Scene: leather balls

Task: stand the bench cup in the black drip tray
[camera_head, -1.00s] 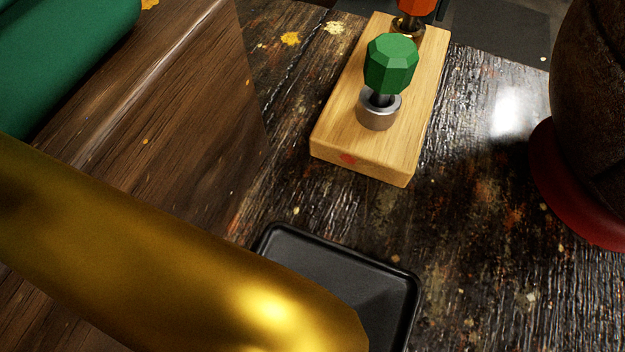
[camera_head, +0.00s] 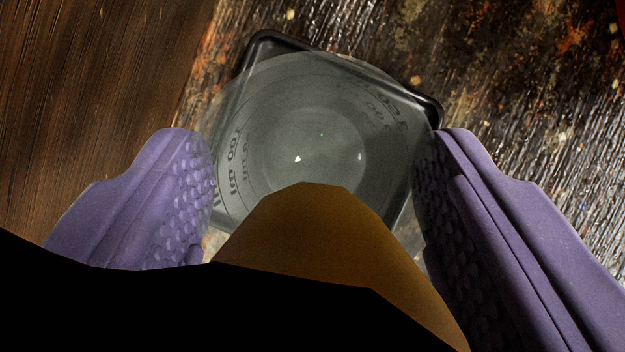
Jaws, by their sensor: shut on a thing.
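The bench cup (camera_head: 290,120) is a clear, round cup with dark printed volume marks, seen from above through its open mouth. My gripper (camera_head: 318,165) is shut on it, with one purple, bumpy finger pressed to its left side and the other to its right. The black drip tray (camera_head: 425,103) lies on the dark table below the cup. Its back corner and right rim show past the cup. The cup overlaps the tray in this view; whether its base touches the tray I cannot tell. My own brown and black parts hide the near side of both.
A brown wooden surface (camera_head: 90,110) lies to the left, close to the tray's left side. The worn, glossy dark table (camera_head: 530,110) is bare behind and to the right of the tray. A sliver of something red shows at the top right corner.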

